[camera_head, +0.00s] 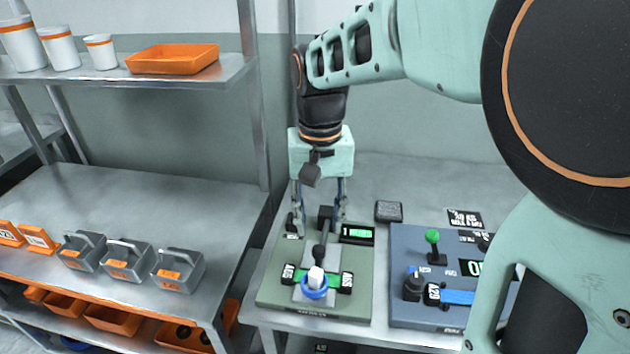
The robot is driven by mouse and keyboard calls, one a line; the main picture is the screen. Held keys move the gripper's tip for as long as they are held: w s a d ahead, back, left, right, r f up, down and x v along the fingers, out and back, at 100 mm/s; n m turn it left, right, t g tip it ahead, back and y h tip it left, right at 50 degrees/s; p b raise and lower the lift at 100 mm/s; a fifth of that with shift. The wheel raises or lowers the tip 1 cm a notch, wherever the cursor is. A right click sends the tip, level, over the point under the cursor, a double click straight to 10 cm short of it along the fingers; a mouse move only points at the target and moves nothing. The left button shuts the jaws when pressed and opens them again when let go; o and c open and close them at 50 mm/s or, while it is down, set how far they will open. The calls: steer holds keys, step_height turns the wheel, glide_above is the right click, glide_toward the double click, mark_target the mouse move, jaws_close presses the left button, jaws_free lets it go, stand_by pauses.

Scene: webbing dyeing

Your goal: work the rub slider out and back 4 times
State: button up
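The rub device is a green panel (348,298) on the bench, with a grey track running from front to back. A white block in a blue ring (315,286) sits at the front of the track. A dark rod with a rounded knob (319,252) lies behind it, in line with the track. I cannot tell which of these parts is the slider handle. My gripper (321,218) points down over the back of the panel. Its fingers are spread, one on each side of the rod's dark back end. Whether they touch it is unclear.
A small display (357,234) on the panel shows green text, seemingly a 1 and a word. A blue-grey panel (470,308) with a green-knobbed lever (432,237) stands at right. A dark pad (388,211) lies behind.

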mark_target(319, 249)
step_height(319, 249, down, 7)
steer(key=shift+r, duration=0.1)
stand_by(0.3)
jaws_close()
